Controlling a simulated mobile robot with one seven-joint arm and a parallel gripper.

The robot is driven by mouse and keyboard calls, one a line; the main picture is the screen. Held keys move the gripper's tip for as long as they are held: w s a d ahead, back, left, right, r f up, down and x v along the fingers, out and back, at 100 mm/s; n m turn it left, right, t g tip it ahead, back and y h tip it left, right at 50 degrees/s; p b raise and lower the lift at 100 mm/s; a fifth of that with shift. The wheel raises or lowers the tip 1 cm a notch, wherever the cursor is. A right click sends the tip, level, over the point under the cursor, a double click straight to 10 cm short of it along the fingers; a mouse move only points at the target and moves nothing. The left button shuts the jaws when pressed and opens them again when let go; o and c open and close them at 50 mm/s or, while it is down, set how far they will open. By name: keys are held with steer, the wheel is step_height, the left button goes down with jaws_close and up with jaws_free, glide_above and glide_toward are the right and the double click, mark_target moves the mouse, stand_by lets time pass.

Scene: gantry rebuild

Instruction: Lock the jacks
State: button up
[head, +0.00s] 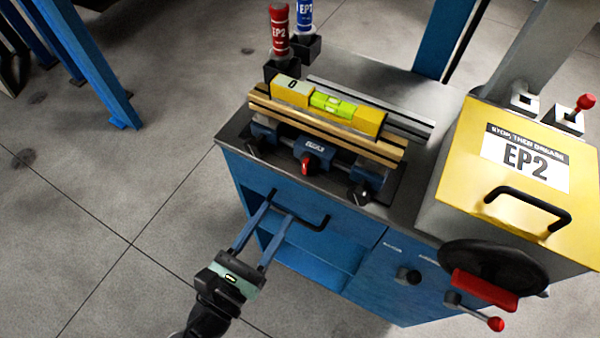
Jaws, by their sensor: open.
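A blue jack unit (314,148) with a small red lever (307,166) at its front stands on the dark top of a blue cabinet (250,178). Dark knobs show near its left end (253,147) and its right end (360,196). I cannot tell whether any jack is locked. A brass-coloured rail (325,130) lies across it, bearing a yellow spirit level (330,103) with a green vial. My gripper (281,206) is open and empty in front of the cabinet, below the jacks.
A yellow box (520,185) marked EP2 stands at the right, with a black handle, a dark handwheel (490,262) and a red-knobbed lever (495,323). Red (279,30) and blue (305,14) EP2 tubes stand in holders behind.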

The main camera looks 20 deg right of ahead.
mark_target(304, 169)
steer(key=x, duration=1)
steer(key=shift+w, duration=0.2)
jaws_close()
